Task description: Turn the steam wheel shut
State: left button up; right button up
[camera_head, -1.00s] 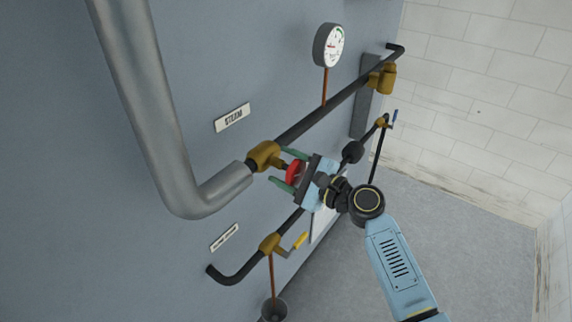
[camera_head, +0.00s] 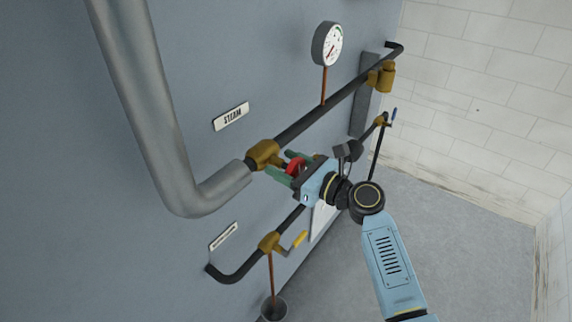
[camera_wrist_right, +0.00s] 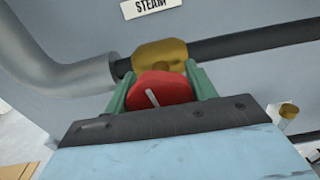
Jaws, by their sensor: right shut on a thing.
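The red steam wheel (camera_head: 295,166) sits on a brass valve (camera_head: 263,154) in the black pipe, below the STEAM label (camera_head: 231,116). In the right wrist view the wheel (camera_wrist_right: 160,90) shows a pale mark on its face, and the brass body (camera_wrist_right: 160,54) is behind it. My right gripper (camera_head: 283,167) is shut on the wheel. In the right wrist view its green fingers (camera_wrist_right: 160,88) press on the wheel's left and right sides. My left gripper is not in view.
A pressure gauge (camera_head: 328,44) stands above the pipe. A thick grey pipe (camera_head: 150,110) bends at the left. Open floor (camera_head: 460,220) lies at the right.

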jog(key=shift+m, duration=0.9)
jog(key=o, duration=1)
jog(key=b+v, duration=0.1)
jog(key=v, duration=1.2)
jog(key=shift+s+d+b, duration=0.15)
jog(key=shift+d+b, duration=0.05)
jog(key=shift+b, duration=0.1)
